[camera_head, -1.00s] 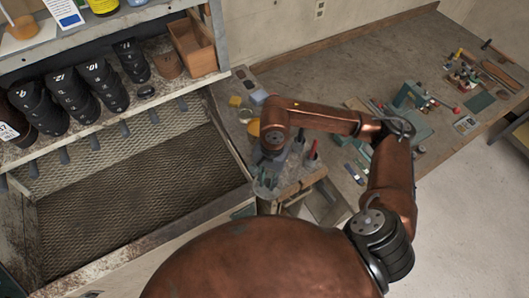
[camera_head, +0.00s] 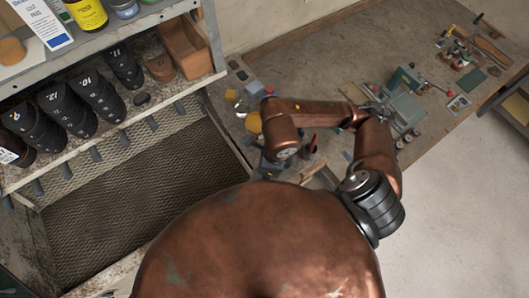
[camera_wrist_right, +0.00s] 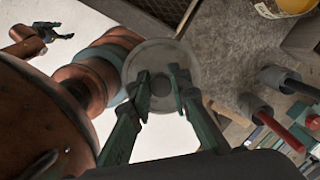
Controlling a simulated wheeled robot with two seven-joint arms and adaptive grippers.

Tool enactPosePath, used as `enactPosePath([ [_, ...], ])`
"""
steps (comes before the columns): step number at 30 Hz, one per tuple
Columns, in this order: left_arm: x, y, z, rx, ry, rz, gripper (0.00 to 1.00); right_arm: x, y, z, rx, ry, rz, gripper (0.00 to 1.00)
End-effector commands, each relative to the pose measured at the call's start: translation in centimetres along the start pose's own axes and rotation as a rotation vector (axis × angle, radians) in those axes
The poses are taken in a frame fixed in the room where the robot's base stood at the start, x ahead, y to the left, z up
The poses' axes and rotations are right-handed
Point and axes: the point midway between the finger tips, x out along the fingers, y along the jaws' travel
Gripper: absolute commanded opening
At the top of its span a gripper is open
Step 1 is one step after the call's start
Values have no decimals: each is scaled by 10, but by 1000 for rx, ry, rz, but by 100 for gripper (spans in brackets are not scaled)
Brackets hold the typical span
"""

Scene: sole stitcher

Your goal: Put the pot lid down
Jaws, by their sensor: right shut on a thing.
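My right gripper (camera_wrist_right: 161,80) has its green fingers closed on the dark knob of a round grey pot lid (camera_wrist_right: 152,56) in the right wrist view. The lid's disc shows beyond the fingertips. In the head view my right arm hides the gripper and lid. A round container with yellow contents (camera_wrist_right: 283,6) is cut off at the top right of the wrist view. A yellow round thing (camera_head: 254,123) also shows beside my arm in the head view. My left gripper (camera_wrist_right: 60,32) appears small, with black fingers apart, at the wrist view's top left.
The workbench (camera_head: 310,75) has clear surface at its back middle. Green fixtures (camera_head: 405,80) and tools stand to the right. Grey holders with red-handled tools (camera_wrist_right: 283,80) are near the right gripper. A shelf with black numbered forms (camera_head: 65,108) and a wooden box (camera_head: 185,48) is at left.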

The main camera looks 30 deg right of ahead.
Motion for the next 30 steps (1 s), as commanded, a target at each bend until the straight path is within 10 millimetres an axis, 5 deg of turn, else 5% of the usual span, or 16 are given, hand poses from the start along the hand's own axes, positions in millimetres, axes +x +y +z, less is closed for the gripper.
enactPosePath([
  [10, 48, 2, 8, 0, -6, 1, 56, 14, -18, 1, 0, 1, -1, 0],
  [20, 32, 1, 3, 0, -1, 1, 56, 36, -76, 8, 4, 4, 5, 0],
  [30, 24, 1, 0, 1, 3, 1, 56, 86, -121, 10, -1, 2, 4, 0],
])
